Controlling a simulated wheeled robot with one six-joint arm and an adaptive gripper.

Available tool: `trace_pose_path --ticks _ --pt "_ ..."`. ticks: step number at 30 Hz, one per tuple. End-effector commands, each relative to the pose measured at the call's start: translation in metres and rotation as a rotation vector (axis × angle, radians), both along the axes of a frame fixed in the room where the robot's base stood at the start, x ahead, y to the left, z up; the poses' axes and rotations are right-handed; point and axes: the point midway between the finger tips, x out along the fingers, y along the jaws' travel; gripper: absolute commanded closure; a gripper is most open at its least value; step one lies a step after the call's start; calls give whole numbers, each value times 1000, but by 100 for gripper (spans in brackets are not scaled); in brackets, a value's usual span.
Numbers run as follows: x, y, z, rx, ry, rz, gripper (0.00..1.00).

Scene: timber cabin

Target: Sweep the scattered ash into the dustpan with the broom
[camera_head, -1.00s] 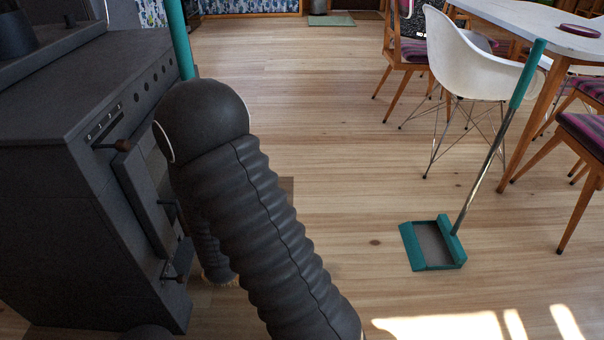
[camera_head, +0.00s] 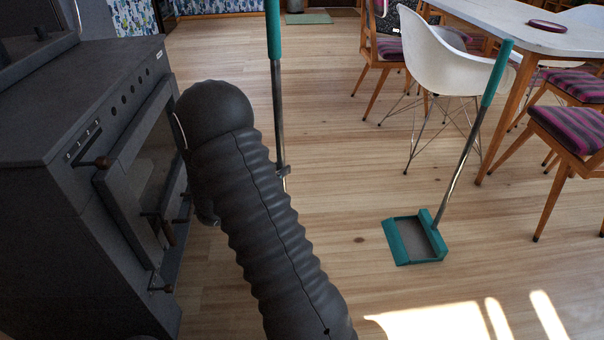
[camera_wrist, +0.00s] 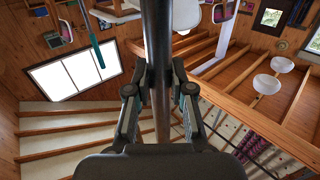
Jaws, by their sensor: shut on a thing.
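The broom has a teal grip (camera_head: 273,30) and a thin metal shaft (camera_head: 277,110), standing nearly upright just right of my arm in the head view. My gripper (camera_head: 284,173) is shut on the shaft, mostly hidden behind my arm. In the wrist view my gripper (camera_wrist: 159,82) has a finger on each side of the shaft (camera_wrist: 157,30). The broom head is hidden behind my arm. The teal dustpan (camera_head: 392,243), with its long handle leaning up to the right, stands on the floor to the right, apart from the broom. I cannot make out any ash.
A dark stove (camera_head: 70,170) with projecting door handles stands close on the left. A white chair (camera_head: 440,65), a white table (camera_head: 500,22) and striped-cushion chairs (camera_head: 565,130) are at the right.

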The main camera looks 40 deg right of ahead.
Motion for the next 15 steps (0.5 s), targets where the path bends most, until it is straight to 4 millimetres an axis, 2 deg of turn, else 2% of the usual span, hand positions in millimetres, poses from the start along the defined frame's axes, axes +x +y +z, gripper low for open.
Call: trace_pose_path --ticks 1,6,10,15 --pt "-8 -11 1 -2 -1 -73 100" --pt "-33 -32 -4 -2 -1 -279 100" --pt "-45 -39 -7 -1 -1 -377 100" --pt "-51 -42 -13 -2 0 -428 100"
